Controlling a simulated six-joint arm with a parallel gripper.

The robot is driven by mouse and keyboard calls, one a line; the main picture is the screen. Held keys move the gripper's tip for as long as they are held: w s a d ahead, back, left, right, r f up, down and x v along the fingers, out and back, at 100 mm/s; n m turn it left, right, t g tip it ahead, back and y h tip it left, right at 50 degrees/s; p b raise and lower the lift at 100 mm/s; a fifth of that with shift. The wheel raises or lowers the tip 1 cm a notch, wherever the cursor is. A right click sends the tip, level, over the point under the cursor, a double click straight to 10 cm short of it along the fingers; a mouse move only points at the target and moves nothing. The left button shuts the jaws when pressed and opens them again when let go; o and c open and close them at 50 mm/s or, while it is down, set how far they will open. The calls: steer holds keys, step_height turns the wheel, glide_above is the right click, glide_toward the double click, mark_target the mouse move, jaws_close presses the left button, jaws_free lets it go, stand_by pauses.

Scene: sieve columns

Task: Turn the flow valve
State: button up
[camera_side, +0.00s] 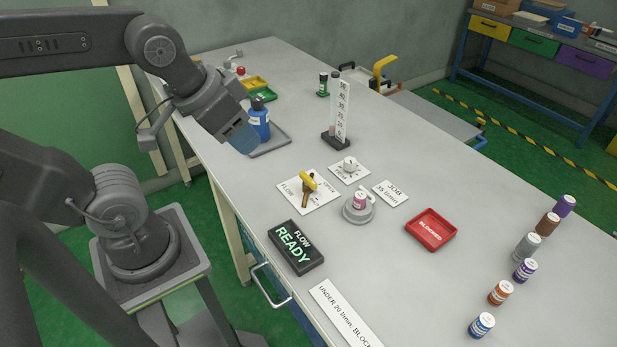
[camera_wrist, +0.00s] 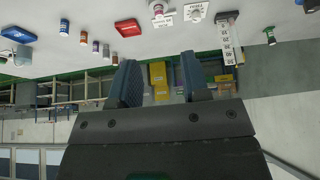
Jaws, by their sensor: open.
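The flow valve (camera_side: 308,182) has a yellow handle on a brass-coloured stem. It stands on a white plate (camera_side: 322,200) marked FLOW and OPEN, near the middle of the table in the side view. My gripper (camera_side: 243,138) is above the table, up and to the left of the valve and well apart from it, beside a blue bottle. In the wrist view my gripper (camera_wrist: 160,78) is open, with nothing between its two dark blue fingers. I cannot make out the valve in the wrist view.
A round holder with a small column (camera_side: 358,205), a dial (camera_side: 348,166), an upright scale (camera_side: 341,112) and a READY display (camera_side: 296,246) surround the valve. A blue bottle (camera_side: 259,122) stands by my gripper. A red tray (camera_side: 431,229) and several columns stand rightward.

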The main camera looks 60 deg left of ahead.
steer(key=w+a+f+m+g, duration=0.1)
steer(key=w+a+m+g, duration=0.15)
steer(key=w+m, duration=0.45)
steer(key=m+g, duration=0.3)
steer(key=m, duration=0.8)
glide_above(308, 177)
step_height(308, 177, down, 15)
step_height(308, 177, down, 12)
steer(key=shift+f, duration=0.2)
steer(key=shift+c, duration=0.3)
jaws_close()
